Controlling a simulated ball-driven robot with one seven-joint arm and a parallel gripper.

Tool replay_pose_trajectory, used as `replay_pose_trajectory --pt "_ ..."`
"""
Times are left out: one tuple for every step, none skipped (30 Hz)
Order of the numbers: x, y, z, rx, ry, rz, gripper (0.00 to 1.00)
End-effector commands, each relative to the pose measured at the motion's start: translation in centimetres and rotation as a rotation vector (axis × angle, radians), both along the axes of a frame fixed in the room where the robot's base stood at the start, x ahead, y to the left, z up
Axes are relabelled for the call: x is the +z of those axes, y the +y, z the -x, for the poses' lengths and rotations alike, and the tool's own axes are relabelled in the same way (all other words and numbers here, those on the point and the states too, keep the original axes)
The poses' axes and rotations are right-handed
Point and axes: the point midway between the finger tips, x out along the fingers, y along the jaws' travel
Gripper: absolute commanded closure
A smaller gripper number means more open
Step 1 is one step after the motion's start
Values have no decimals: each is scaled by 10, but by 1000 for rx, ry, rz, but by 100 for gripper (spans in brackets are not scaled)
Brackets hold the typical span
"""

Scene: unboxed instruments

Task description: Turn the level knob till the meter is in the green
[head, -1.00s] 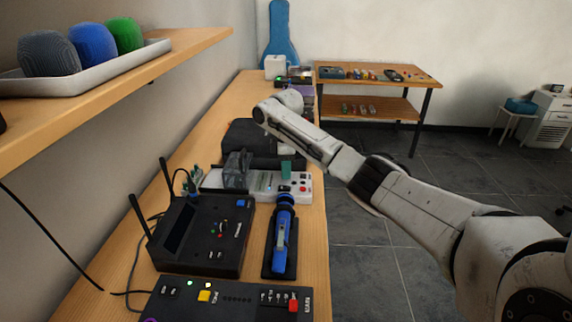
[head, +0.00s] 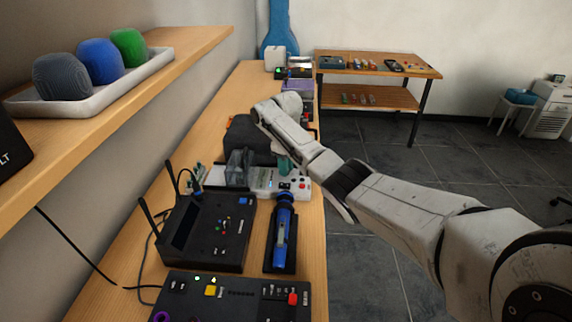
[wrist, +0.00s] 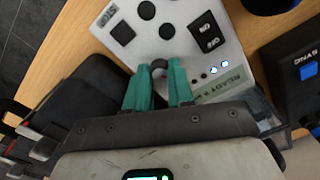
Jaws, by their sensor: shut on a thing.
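The white instrument (head: 262,193) lies on the bench, and its panel also fills the top of the wrist view (wrist: 175,58). My gripper (wrist: 159,80) has teal fingers, shut around a small dark round knob (wrist: 159,65) at the panel's near edge. In the head view my gripper (head: 284,165) points down at the instrument, and the knob is hidden there. No label is readable on the held knob. A boxy grey part (head: 239,168) stands at the instrument's left end. I cannot make out a meter needle or green zone.
A black box with antennas (head: 210,232), a blue handheld tool (head: 283,235) and a black control panel (head: 235,298) lie nearer. A black case (head: 245,137) stands behind.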

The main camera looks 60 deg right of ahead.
Motion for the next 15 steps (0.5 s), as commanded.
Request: replay_pose_trajectory --pt "1 0 -1 -3 -2 0 100" --pt "1 0 -1 -5 -2 1 100" --pt "1 0 -1 -7 -2 1 100" --pt "1 0 -1 -8 -2 1 100" --pt "1 0 -1 -8 -2 1 100" --pt "1 0 -1 -8 -3 1 100" --pt "1 0 -1 -8 -3 1 100" --pt "1 0 -1 -8 -3 1 100" --pt "1 0 -1 -8 -3 1 100" --pt "1 0 -1 -8 -3 1 100" --pt "1 0 -1 -8 -3 1 100" --pt "1 0 -1 -7 -3 1 100" --pt "1 0 -1 -7 -3 1 76" --pt "1 0 -1 -7 -3 1 74" --pt "1 0 -1 -7 -3 1 70"
